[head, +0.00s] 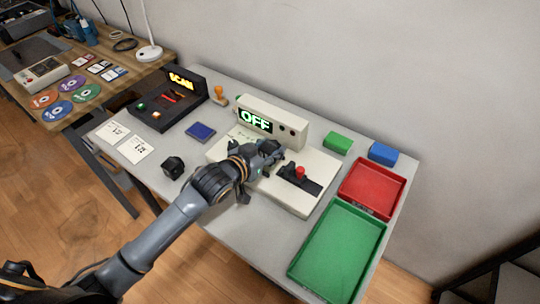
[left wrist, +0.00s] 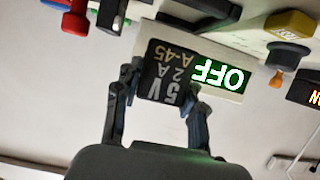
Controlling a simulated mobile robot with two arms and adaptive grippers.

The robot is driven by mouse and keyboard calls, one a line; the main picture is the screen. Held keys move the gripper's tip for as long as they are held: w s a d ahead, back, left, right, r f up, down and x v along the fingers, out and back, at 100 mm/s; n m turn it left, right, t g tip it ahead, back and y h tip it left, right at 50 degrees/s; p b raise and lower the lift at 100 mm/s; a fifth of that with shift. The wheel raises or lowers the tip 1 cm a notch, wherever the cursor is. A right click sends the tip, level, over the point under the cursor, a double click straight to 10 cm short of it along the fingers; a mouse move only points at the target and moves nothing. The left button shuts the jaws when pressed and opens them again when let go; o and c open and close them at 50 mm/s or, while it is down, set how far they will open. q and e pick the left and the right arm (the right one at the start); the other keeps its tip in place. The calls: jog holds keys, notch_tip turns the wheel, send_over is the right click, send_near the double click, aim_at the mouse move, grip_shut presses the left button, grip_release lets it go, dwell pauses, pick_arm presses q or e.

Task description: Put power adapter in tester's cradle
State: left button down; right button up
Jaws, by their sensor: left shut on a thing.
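The power adapter (left wrist: 164,72) is a black block with pale print reading 5V 2A A-45, upside down in the left wrist view. My left gripper (head: 270,153) is shut on it, one finger on each side. In the head view the gripper is over the tester (head: 298,207), a white unit with a lit green OFF display (head: 255,121). The display also shows behind the adapter in the left wrist view (left wrist: 217,77). The gripper hides most of the adapter and the cradle area in the head view, so I cannot tell whether they touch. My right gripper is not in view.
A red-topped lever (head: 300,172) stands on the tester, right of the gripper. A red tray (head: 398,200) and green tray (head: 376,238) lie to the right. A black block (head: 173,167), blue pad (head: 201,131) and SCAN unit (head: 152,119) are to the left.

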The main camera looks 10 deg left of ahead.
pick_arm(q)
jog(key=f, duration=0.3)
jog(key=shift+w, duration=0.3)
jog(key=shift+f, duration=0.35)
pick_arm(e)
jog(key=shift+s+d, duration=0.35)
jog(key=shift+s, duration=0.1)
pick_arm(q)
jog(key=shift+f, duration=0.1)
jog(key=c, duration=0.8)
grip_release()
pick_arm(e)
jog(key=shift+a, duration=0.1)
pick_arm(q)
jog(key=shift+s+a+r, duration=0.1)
jog(key=shift+s+r, duration=0.1)
jog(key=shift+s, duration=0.1)
jog(key=v, duration=1.1)
jog(key=shift+s+a, duration=0.1)
jog(key=shift+s, duration=0.1)
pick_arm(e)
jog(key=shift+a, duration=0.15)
